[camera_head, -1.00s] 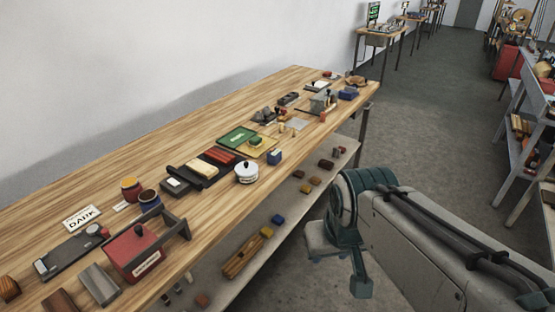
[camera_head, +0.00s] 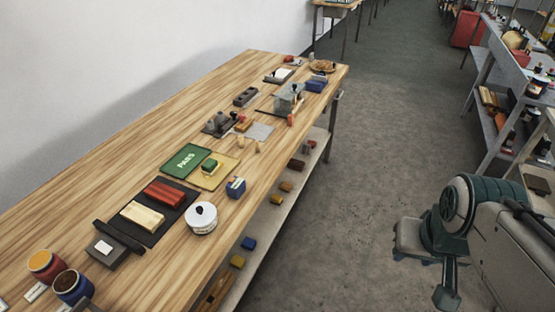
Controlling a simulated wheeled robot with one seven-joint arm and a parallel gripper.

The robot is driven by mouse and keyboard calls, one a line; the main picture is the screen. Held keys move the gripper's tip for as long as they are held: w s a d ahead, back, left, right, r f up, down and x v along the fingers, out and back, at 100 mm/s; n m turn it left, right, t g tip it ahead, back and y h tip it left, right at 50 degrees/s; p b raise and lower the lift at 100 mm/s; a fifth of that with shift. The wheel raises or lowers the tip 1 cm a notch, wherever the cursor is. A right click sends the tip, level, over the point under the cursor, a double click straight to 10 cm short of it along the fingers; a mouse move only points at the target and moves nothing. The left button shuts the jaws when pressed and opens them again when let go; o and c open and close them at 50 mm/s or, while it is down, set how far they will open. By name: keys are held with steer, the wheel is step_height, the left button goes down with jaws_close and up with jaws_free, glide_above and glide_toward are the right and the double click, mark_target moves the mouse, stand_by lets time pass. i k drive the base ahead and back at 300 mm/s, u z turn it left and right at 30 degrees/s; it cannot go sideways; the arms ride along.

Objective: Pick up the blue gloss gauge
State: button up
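A small blue box-shaped item with a pale face (camera_head: 236,187) stands on the wooden bench near its front edge, right of the white lidded pot. It looks like the gloss gauge, though its markings are too small to read. My gripper (camera_head: 426,272) is at the lower right over the floor, well away from the bench. Its two teal fingers look spread apart with nothing between them.
The white pot (camera_head: 201,219) and a green-and-yellow mat pair (camera_head: 187,160) are close to the blue item. A blue bin (camera_head: 316,85) is at the bench's far end. A shelf (camera_head: 492,75) stands at right. Floor (camera_head: 330,230) between is clear.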

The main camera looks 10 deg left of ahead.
mark_target(235, 190)
steer(key=u, duration=0.05)
steer(key=i, duration=0.75)
steer(key=u, duration=0.85)
steer(key=i, duration=0.6)
steer(key=u, duration=0.6)
